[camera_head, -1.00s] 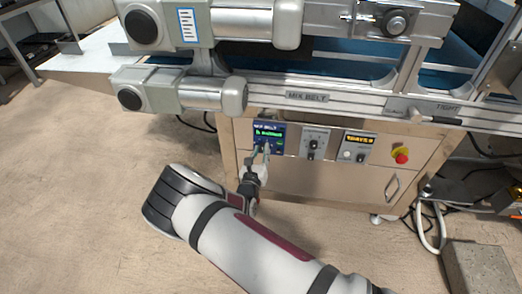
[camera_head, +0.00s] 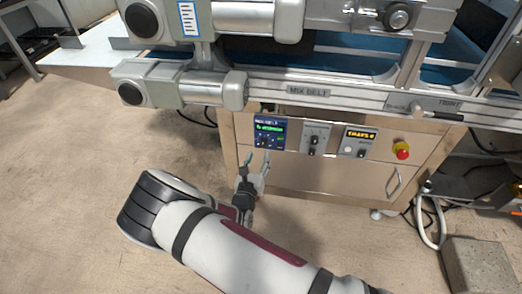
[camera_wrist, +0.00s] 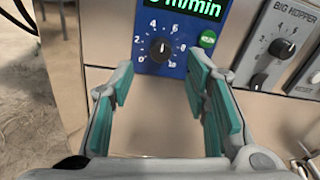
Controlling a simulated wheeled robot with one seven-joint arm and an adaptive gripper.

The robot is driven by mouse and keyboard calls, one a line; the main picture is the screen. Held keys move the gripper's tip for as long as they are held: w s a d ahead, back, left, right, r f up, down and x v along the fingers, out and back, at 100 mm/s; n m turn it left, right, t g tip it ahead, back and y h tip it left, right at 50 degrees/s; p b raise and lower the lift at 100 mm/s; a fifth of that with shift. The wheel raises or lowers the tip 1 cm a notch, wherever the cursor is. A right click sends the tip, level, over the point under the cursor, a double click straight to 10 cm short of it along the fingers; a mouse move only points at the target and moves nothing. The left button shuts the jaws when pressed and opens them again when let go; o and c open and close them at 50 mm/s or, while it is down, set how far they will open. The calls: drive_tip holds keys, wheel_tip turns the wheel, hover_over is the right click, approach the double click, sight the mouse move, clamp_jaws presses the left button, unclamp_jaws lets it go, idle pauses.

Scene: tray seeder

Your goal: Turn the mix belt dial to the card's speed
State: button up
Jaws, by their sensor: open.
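The mix belt panel (camera_head: 268,132) is a blue box with a green-lit display on the cabinet's left. Its dial is a dark round knob (camera_wrist: 160,50) in a ring of numbers from 0 to 10 in the wrist view. Its white pointer mark points roughly up, between 4 and 6. The display (camera_wrist: 190,6) is cut off at the top; "m/min" shows. My gripper (camera_wrist: 160,84) is open and empty, its teal-padded fingers below and either side of the dial, apart from it. In the head view my gripper (camera_head: 256,163) is just below the panel. A white, blue-edged sheet (camera_head: 187,20) hangs on the machine; its print is unreadable.
Right of the panel are a grey big hopper dial box (camera_wrist: 275,45), a panel with an amber display (camera_head: 359,141) and a red stop button (camera_head: 402,152). The conveyor rail (camera_head: 310,92) overhangs the cabinet. Floor at left is clear.

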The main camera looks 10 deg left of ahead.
drive_tip(key=s, duration=0.6)
drive_tip(key=shift+a, duration=0.25)
drive_tip(key=shift+r, duration=0.15)
